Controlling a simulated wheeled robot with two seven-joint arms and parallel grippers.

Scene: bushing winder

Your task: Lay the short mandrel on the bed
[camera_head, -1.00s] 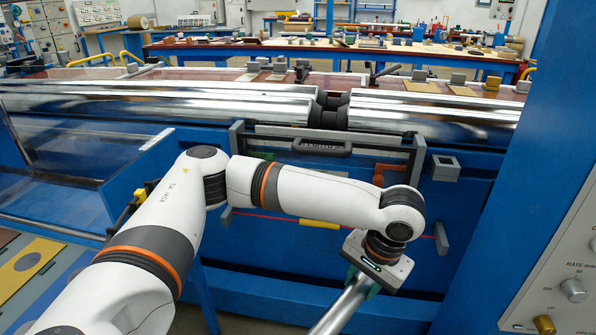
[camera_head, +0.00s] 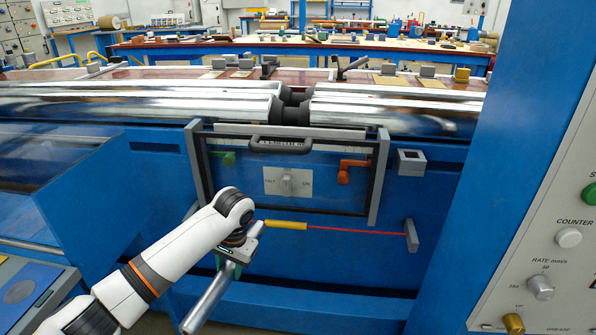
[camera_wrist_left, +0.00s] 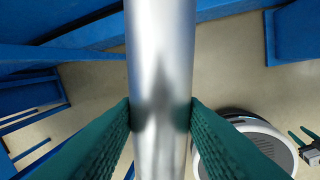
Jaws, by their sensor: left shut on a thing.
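The short mandrel (camera_head: 207,300) is a smooth bare-metal cylinder. My left gripper (camera_head: 232,258) is shut around it, and the mandrel slants from upper right to lower left in front of the blue machine. In the left wrist view the mandrel (camera_wrist_left: 160,60) runs upright through the picture, with green fingers pressed on both sides. The bed's long polished rollers (camera_head: 400,112) lie above and behind the gripper; the mandrel is below and apart from them. My right gripper (camera_wrist_left: 304,138) shows small at the wrist view's right edge, its green fingers spread and empty.
A framed guard (camera_head: 380,180) with a black handle stands below the rollers. A red cord with a yellow sleeve (camera_head: 286,225) crosses the blue front. A blue control cabinet (camera_head: 520,130) stands at right. Open floor (camera_wrist_left: 235,70) shows beneath the mandrel.

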